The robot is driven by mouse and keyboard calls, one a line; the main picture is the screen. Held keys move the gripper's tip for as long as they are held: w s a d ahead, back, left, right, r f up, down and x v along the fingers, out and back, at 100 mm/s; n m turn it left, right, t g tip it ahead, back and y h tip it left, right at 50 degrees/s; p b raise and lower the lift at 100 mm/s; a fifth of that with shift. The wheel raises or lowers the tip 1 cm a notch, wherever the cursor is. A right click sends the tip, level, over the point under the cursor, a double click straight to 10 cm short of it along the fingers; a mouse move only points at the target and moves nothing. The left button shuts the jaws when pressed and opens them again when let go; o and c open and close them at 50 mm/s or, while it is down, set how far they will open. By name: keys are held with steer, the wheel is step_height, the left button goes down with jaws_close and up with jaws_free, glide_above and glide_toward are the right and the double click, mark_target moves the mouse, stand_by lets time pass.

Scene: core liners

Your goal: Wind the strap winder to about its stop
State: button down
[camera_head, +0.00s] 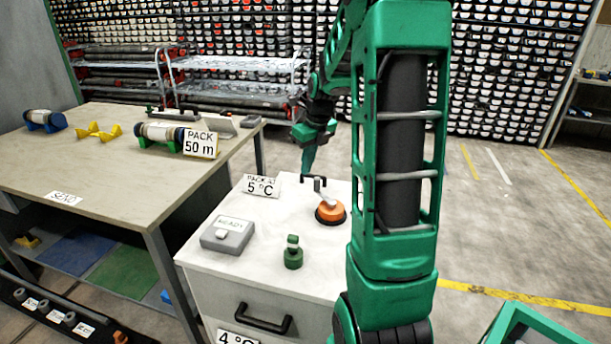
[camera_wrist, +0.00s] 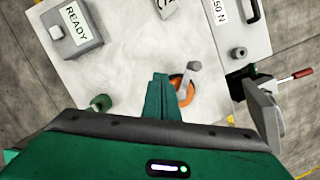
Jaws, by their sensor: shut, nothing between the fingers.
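I take the strap winder to be the orange disc (camera_head: 331,214) with a grey crank arm and upright knob (camera_head: 319,187). It sits on the right side of the white cabinet top. In the wrist view the orange disc (camera_wrist: 187,98) and its grey arm (camera_wrist: 191,76) show just right of my fingers, partly covered by them. My gripper (camera_head: 306,171) points down behind the winder, beside the knob. In the wrist view my green gripper (camera_wrist: 170,77) is shut and empty. Whether the fingers touch the crank cannot be told.
A grey READY box (camera_head: 228,234) and a green knob (camera_head: 292,253) stand on the cabinet top (camera_head: 255,272). A red-handled black device (camera_wrist: 282,78) is beyond the far edge. A workbench (camera_head: 85,165) stands left.

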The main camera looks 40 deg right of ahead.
steer(key=w+d+f+n+h, duration=0.1)
steer(key=f+n, duration=0.4)
steer(key=n, duration=0.6)
steer(key=w+d+f+n+h, duration=0.1)
steer(key=d+f+n+h, duration=0.2)
steer(key=n, duration=0.9)
steer(key=shift+d+f+g, duration=0.4)
steer(key=shift+f, duration=0.45)
steer(key=shift+w, duration=0.1)
